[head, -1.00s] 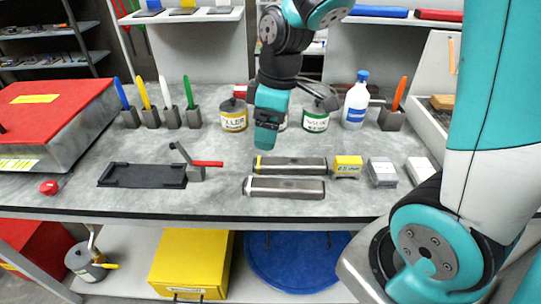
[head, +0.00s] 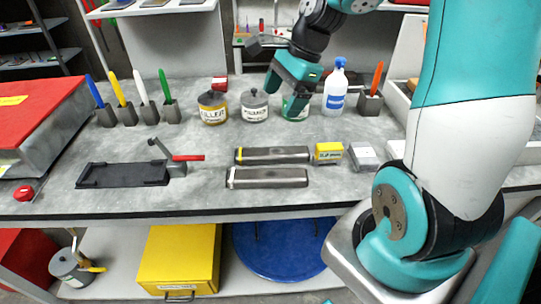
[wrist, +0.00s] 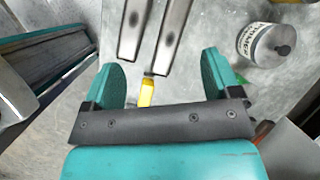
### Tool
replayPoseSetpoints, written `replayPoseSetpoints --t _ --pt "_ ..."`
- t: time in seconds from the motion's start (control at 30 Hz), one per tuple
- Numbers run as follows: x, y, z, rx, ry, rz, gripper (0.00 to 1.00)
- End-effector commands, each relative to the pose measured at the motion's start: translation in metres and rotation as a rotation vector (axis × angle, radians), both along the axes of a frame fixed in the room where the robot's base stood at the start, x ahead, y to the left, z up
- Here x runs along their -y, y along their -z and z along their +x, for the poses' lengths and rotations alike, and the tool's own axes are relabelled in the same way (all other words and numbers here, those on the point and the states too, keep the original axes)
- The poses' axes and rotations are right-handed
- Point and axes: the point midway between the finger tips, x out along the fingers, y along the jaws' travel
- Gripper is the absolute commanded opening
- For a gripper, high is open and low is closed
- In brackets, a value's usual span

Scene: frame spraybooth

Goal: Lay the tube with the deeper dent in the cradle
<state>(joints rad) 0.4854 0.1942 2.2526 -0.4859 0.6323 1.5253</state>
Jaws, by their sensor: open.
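Two grey metal tubes lie side by side on the bench in the head view, a back tube (head: 273,155) with a yellow mark near its left end and a front tube (head: 267,178). In the wrist view the left tube (wrist: 128,42) and right tube (wrist: 166,55) each show a dark dent; I cannot tell which is deeper. The black cradle (head: 122,175) lies left of them, empty, with a red-handled clamp (head: 187,158) at its right end. My gripper (head: 284,97) is open and empty, raised behind the tubes, in front of the cans from the head camera.
Filler (head: 212,108) and primer (head: 254,106) cans, a white bottle (head: 335,95) and marker holders stand along the back. A yellow box (head: 328,152) and a grey block (head: 363,156) sit right of the tubes. The bench between cradle and cans is clear.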

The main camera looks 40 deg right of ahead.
Motion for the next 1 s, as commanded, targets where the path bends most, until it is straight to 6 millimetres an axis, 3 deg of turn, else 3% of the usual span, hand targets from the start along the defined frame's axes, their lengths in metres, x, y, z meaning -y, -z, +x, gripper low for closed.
replayPoseSetpoints --t 0.03,0.1,0.23,0.37,0.7,1.0 --pt "0.021 0.007 0.003 -0.037 0.138 0.023 0.83" --pt "0.04 0.014 0.005 -0.074 0.284 0.049 0.83" --pt "0.056 0.021 0.006 -0.11 0.417 0.074 0.83" --pt "0.052 0.037 0.01 -0.119 0.435 0.079 0.83" --pt "0.027 0.107 0.025 -0.119 0.429 0.078 0.83" --pt "0.018 0.134 0.032 -0.115 0.431 0.076 0.83"
